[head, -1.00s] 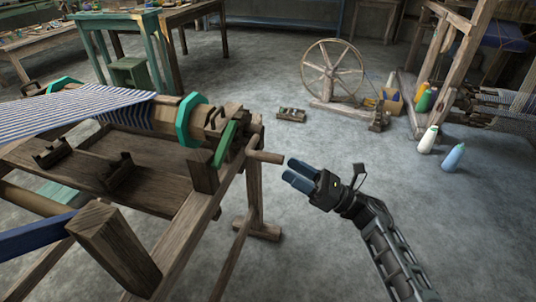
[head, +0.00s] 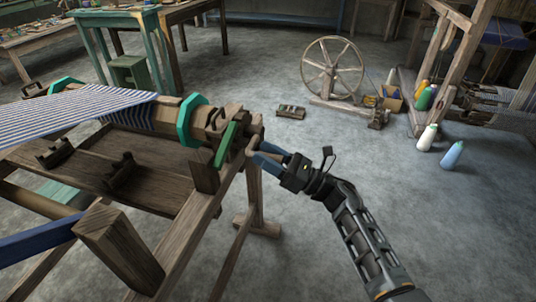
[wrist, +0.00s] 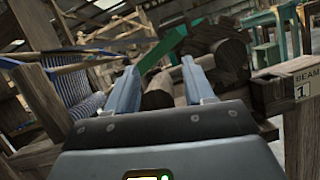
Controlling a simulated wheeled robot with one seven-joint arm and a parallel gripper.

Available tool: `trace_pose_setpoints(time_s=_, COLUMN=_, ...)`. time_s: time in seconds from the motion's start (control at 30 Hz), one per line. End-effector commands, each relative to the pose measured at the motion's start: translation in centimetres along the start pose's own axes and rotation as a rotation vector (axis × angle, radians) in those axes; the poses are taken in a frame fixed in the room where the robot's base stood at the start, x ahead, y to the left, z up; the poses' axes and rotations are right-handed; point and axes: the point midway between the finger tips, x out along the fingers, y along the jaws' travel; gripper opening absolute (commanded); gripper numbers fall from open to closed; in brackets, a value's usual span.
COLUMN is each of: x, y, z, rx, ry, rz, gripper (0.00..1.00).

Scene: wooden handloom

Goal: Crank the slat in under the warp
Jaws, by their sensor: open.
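The striped warp (head: 75,112) runs onto the loom's wooden beam, which has teal end discs (head: 190,122). A green crank arm (head: 226,144) stands tilted at the beam's near end. Its wooden handle peg (wrist: 158,92) shows between my fingers in the wrist view, where the green arm (wrist: 165,52) rises behind it. My gripper (head: 264,156) is open, with its blue fingers at the peg, which they mostly hide in the head view. I cannot tell whether the fingers touch it. I cannot make out the slat clearly.
The loom's wooden frame (head: 180,240) lies close left of my gripper. A post labelled BEAM 1 (wrist: 302,90) is at the right in the wrist view. A spinning wheel (head: 333,68) and bottles (head: 427,137) stand farther back.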

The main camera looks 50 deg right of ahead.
Motion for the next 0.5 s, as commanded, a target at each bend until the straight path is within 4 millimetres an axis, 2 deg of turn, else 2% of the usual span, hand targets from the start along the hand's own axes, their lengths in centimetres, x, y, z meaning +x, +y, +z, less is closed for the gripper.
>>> trace_pose_setpoints(time_s=0.07, x=-0.01, y=0.0, z=0.01, rx=0.0, ry=0.0, rz=0.0, gripper=0.5)
trace_pose_setpoints(time_s=0.5, x=-0.03, y=-0.01, z=0.03, rx=0.0, ry=-0.001, rz=0.0, gripper=0.08)
